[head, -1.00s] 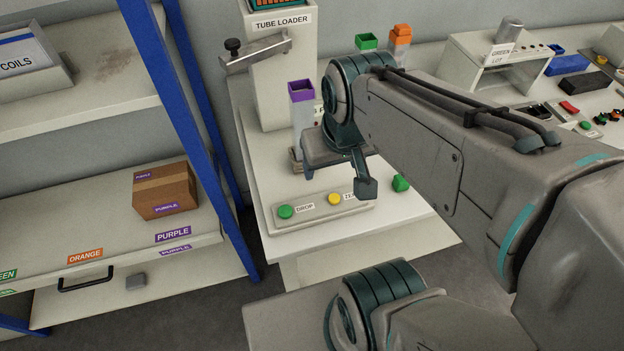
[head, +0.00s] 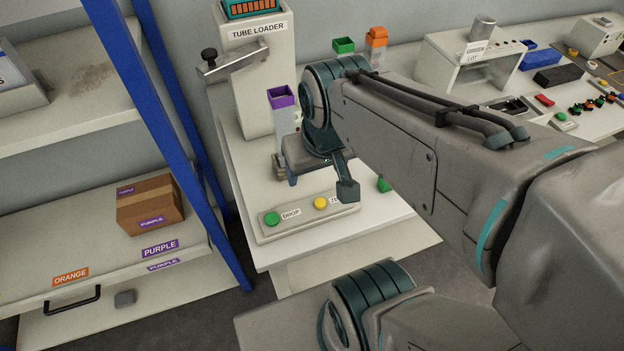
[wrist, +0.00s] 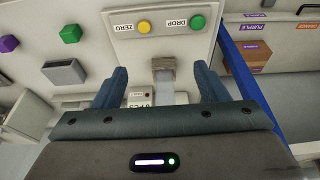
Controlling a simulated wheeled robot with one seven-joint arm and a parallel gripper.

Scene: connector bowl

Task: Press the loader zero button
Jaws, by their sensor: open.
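The yellow zero button (head: 320,203) sits on the control panel (head: 330,213) at the front of the tube loader (head: 262,75). Its label is partly hidden by my gripper in the head view. The button shows with its full ZERO label in the wrist view (wrist: 144,26). The green drop button (head: 271,219) is beside it, also in the wrist view (wrist: 197,22). My gripper (head: 320,184) is open and empty, apart from the button and on the loader side of the panel. In the wrist view, its fingers (wrist: 162,82) are spread wide.
A tube with a purple top (head: 281,98) stands at the loader, close to my gripper. A green block (head: 383,185) lies right of the panel. A shelf with a blue post (head: 165,110) and a cardboard box (head: 150,205) is at the left.

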